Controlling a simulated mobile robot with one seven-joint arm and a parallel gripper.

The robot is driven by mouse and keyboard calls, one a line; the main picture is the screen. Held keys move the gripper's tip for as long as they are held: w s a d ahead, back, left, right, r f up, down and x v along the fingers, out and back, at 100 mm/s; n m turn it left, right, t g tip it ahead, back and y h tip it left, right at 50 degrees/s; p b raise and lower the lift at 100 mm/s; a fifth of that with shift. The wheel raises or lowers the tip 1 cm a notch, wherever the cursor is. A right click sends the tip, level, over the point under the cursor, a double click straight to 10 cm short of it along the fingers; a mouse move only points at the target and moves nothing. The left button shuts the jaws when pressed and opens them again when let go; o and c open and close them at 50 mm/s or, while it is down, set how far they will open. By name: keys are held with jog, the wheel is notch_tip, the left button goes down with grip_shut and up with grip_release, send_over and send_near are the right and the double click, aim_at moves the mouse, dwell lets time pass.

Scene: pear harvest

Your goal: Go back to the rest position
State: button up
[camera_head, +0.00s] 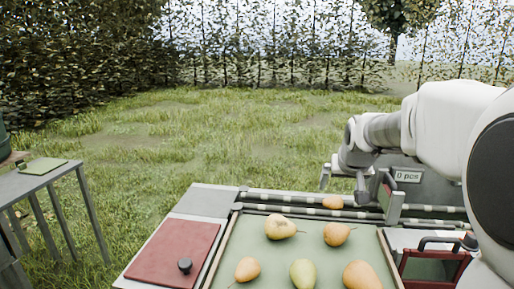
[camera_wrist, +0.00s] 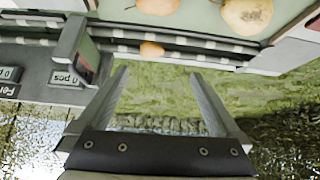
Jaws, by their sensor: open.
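My gripper (camera_wrist: 160,74) is open in the wrist view, its two fingers wide apart with nothing held between them. In the head view my gripper (camera_head: 346,183) hangs from the arm at the right, above the far side of the roller conveyor (camera_head: 285,198). A small orange-yellow pear (camera_head: 333,202) lies on the conveyor near the gripper, apart from the fingers. It also shows beyond the fingertips in the wrist view (camera_wrist: 151,49).
A green tray (camera_head: 236,252) with several pears stands in front of the conveyor, a red board (camera_head: 174,250) left of it. A grey box with a "0 pcs" display (camera_head: 408,176) stands behind the conveyor. A grey side table (camera_head: 45,181) is far left. Grass lies beyond.

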jog(key=s+a+f+n+g, duration=0.1)
jog(key=s+a, duration=0.2)
jog(key=s, duration=0.7)
jog(key=s+a+f+y, duration=0.1)
jog(key=s+a, duration=0.2)
jog(key=s, duration=0.7)
jog(key=s+a+f+n+g, duration=0.1)
jog(key=s+a, duration=0.2)
jog(key=s, duration=0.6)
notch_tip(320, 180, up, 14)
jog(key=s+p, duration=0.1)
jog(key=p, duration=1.2)
jog(key=shift+f+p, duration=0.25)
jog(key=shift+p, duration=0.1)
